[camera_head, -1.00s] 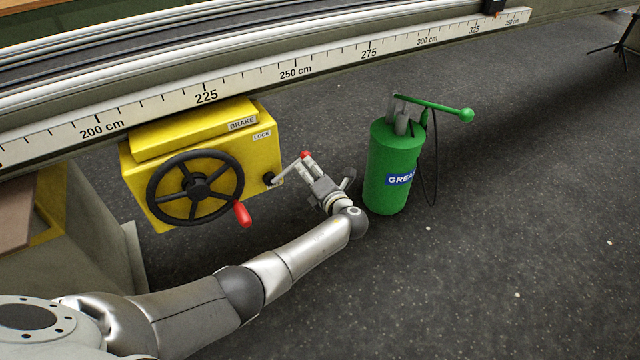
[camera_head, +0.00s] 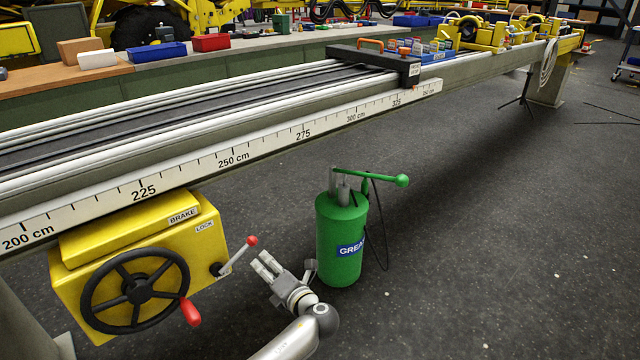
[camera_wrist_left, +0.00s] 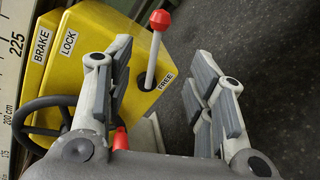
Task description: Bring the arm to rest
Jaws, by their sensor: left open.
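My left gripper (camera_head: 268,268) is open and empty, with its arm coming in from the bottom of the head view. It sits just right of the brake lever (camera_head: 238,256), a grey rod with a red knob, and looks apart from it. The lever is on the right side of the yellow brake box (camera_head: 85,268), which carries BRAKE and LOCK labels and a black handwheel (camera_head: 134,290) with a red handle. In the left wrist view the lever (camera_wrist_left: 153,50) shows beyond the open fingers, its base near a FREE label. My right gripper is not in view.
A green grease pump (camera_head: 340,240) stands on the floor close to the right of my left gripper. A long rail with a centimetre scale (camera_head: 232,158) runs above the box. A dark carriage (camera_head: 375,62) sits on the rail.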

